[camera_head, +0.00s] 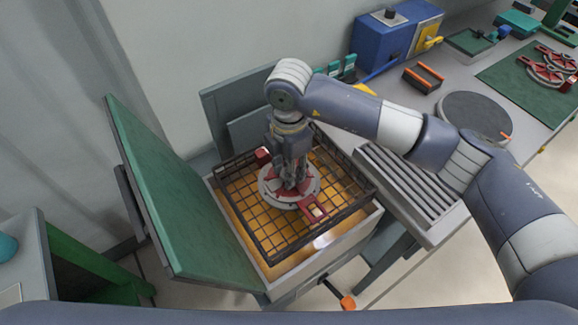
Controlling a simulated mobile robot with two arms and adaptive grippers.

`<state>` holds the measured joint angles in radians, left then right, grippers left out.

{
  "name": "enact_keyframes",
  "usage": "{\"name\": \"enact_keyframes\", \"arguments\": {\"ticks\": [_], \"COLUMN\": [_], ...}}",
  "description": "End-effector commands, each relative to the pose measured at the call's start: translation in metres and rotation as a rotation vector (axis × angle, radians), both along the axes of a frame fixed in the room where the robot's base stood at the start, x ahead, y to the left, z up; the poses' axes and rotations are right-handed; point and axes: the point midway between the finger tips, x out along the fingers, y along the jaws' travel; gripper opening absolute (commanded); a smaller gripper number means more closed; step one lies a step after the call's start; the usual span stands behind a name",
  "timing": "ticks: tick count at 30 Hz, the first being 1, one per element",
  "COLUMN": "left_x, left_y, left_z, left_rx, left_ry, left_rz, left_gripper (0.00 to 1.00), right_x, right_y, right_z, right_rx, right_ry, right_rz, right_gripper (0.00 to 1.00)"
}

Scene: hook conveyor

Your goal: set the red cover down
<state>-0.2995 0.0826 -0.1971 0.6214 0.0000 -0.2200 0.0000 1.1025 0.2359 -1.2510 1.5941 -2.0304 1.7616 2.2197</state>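The red cover (272,199) is a round grey-rimmed disc with red segments and red tabs sticking out at two sides. It is at or just above the wire grid of the basket (283,247), inside the open box (318,258) with a yellow-lit interior; I cannot tell whether it touches the wires. My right gripper (291,187) points straight down with its fingers at the middle of the cover. The fingers hide the cover's centre, so their grip is unclear. My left gripper is out of view.
The green lid (165,190) stands open left of the box. A slatted grey rack (405,190) adjoins its right side. Similar red-and-grey parts (548,72) lie on a green mat at the far right, beyond a round grey plate (475,112). A blue case (385,38) stands behind.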

Motion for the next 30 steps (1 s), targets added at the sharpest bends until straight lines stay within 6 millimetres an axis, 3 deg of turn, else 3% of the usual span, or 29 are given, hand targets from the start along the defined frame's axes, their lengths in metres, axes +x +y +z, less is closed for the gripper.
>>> {"name": "enact_keyframes", "arguments": {"ticks": [3,16,30], "left_x": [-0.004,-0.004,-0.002], "left_y": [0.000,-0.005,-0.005], "left_z": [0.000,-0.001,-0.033], "left_rx": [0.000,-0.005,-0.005], "left_ry": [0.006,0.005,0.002], "left_rz": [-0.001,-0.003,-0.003], "left_gripper": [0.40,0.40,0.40], "right_x": [0.000,0.001,0.000], "right_y": [0.000,0.000,0.001], "right_z": [0.000,0.007,0.098], "right_rx": [0.000,0.001,0.001], "right_ry": [0.000,-0.002,-0.004], "right_rz": [0.000,0.000,0.000], "right_gripper": [0.51,0.51,0.51]}}
